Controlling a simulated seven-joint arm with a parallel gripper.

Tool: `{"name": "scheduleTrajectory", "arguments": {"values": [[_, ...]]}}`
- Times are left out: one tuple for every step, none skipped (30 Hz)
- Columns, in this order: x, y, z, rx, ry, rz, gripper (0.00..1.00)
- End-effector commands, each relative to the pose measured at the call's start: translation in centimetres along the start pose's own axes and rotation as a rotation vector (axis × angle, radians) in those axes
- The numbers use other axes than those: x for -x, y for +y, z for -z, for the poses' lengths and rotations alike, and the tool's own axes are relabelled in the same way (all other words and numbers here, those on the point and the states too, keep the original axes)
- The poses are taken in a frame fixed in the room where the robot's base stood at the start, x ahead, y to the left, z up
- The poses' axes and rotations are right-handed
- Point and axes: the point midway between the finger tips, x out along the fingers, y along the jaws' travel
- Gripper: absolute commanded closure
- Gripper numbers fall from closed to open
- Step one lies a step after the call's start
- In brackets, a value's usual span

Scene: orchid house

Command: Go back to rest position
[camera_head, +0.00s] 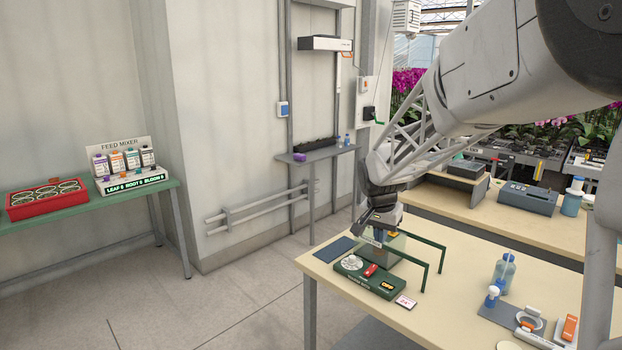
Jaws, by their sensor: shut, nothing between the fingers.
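My gripper (376,236) is at the end of my white and grey arm, which reaches in from the upper right. It points down at the back left part of the near wooden table (455,262). Its small fingers are shut and empty. It is just behind a dark green control box (370,278) with a white dial and a red switch. A dark green frame (426,246) stands to its right and partly around it. I cannot tell whether the fingers touch anything.
A dark mat (334,249) lies left of the gripper. A spray bottle (505,273) and small items stand at the table's right. Behind is another bench with a blue-grey device (528,197). At far left, a green table (84,208) holds a red tray (47,199) and the feed mixer (124,166).

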Motion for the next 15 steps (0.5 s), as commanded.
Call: {"name": "scheduleTrajectory", "arguments": {"values": [[0.9, 0.8, -0.9, 0.013, 0.001, 0.004, 1.0], [1.3, 1.2, -1.4, 0.023, 0.002, 0.006, 1.0], [1.8, 1.8, -2.1, 0.035, 0.001, 0.009, 1.0], [2.2, 2.2, -2.6, 0.044, 0.001, 0.011, 1.0], [2.6, 2.6, -3.1, 0.054, 0.001, 0.013, 1.0], [3.1, 3.2, -3.9, 0.065, 0.001, 0.015, 1.0], [3.4, 3.6, -4.4, 0.076, 0.001, 0.017, 1.0], [3.8, 4.0, -4.9, 0.084, 0.001, 0.019, 1.0], [4.2, 4.6, -5.6, 0.098, 0.001, 0.022, 1.0], [4.5, 5.0, -6.2, 0.107, 0.001, 0.024, 1.0], [4.8, 5.4, -6.7, 0.116, 0.002, 0.026, 1.0], [5.2, 6.0, -7.4, 0.129, 0.002, 0.028, 1.0], [5.5, 6.4, -8.0, 0.138, 0.002, 0.03, 1.0], [5.8, 6.8, -8.5, 0.148, 0.003, 0.033, 1.0], [6.2, 7.3, -9.3, 0.16, 0.002, 0.035, 1.0]]}}
